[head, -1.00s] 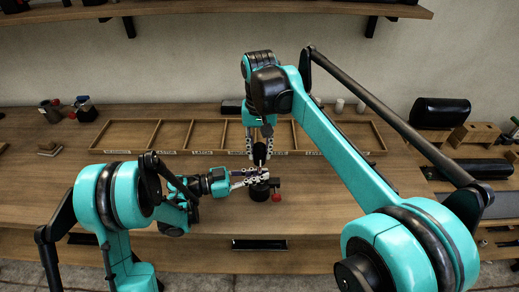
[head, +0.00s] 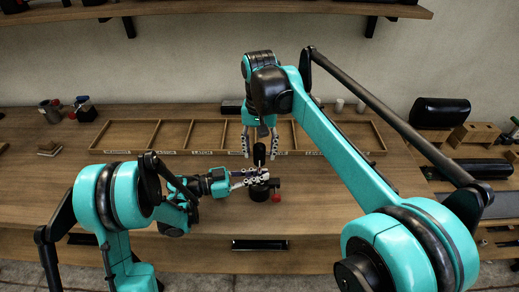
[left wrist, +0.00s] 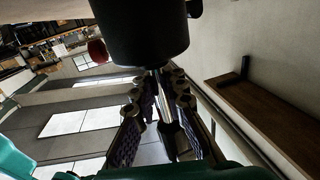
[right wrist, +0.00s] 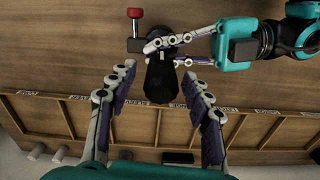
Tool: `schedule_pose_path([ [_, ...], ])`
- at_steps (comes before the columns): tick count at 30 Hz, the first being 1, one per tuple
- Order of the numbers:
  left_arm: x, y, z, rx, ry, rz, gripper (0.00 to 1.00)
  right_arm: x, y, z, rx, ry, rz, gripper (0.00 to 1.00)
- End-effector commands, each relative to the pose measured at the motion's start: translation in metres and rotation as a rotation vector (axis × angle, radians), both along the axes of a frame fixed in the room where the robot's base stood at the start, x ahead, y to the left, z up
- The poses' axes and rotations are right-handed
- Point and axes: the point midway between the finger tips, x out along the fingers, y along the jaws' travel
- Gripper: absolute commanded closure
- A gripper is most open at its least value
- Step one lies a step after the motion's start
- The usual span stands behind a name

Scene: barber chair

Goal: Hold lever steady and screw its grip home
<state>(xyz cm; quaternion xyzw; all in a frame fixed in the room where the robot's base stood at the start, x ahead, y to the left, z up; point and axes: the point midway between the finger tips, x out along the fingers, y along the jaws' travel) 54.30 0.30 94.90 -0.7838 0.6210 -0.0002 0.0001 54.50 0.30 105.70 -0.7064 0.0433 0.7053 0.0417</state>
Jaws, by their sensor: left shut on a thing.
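The black grip (head: 259,154) stands upright on top of the lever, above a dark fixture (head: 259,192) with a red knob. In the right wrist view the grip (right wrist: 160,82) is seen from above. My left gripper (head: 257,177) is shut on the lever just below the grip. In the left wrist view the lever's metal rod (left wrist: 166,90) runs between its fingers, by the fixture (left wrist: 140,30). My right gripper (right wrist: 157,72) is open, with one finger on each side of the grip and a gap to both. The threads are hidden.
A wooden divided tray (head: 172,137) with labelled compartments lies behind the fixture on the bench. A small red-topped bottle (head: 85,108) and a metal cup (head: 50,111) stand at the far left. A black roll (head: 440,112) and wooden block (head: 474,134) are at the right.

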Motion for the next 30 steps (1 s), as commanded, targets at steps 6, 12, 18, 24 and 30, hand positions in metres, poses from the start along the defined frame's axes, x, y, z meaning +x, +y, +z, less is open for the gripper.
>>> schedule_pose_path([
  [6, 0.001, 0.0, 0.0, 0.0, 0.0, 0.001, 1.0, -0.001, 0.001, 0.001, 0.001, 0.001, 0.001, 0.5],
  [12, 0.001, 0.0, 0.0, 0.0, 0.0, 0.002, 1.0, 0.0, 0.001, 0.024, 0.001, 0.001, 0.001, 0.5],
  [18, 0.001, 0.0, 0.0, 0.0, 0.0, 0.002, 1.0, 0.0, 0.001, 0.07, 0.0, 0.001, 0.001, 0.5],
  [24, 0.001, 0.0, 0.0, 0.0, 0.0, 0.002, 1.0, 0.0, 0.001, 0.104, 0.0, 0.001, 0.001, 0.5],
  [30, 0.001, 0.0, 0.0, 0.0, 0.0, 0.002, 1.0, 0.0, 0.001, 0.119, 0.0, 0.001, 0.0, 0.5],
])
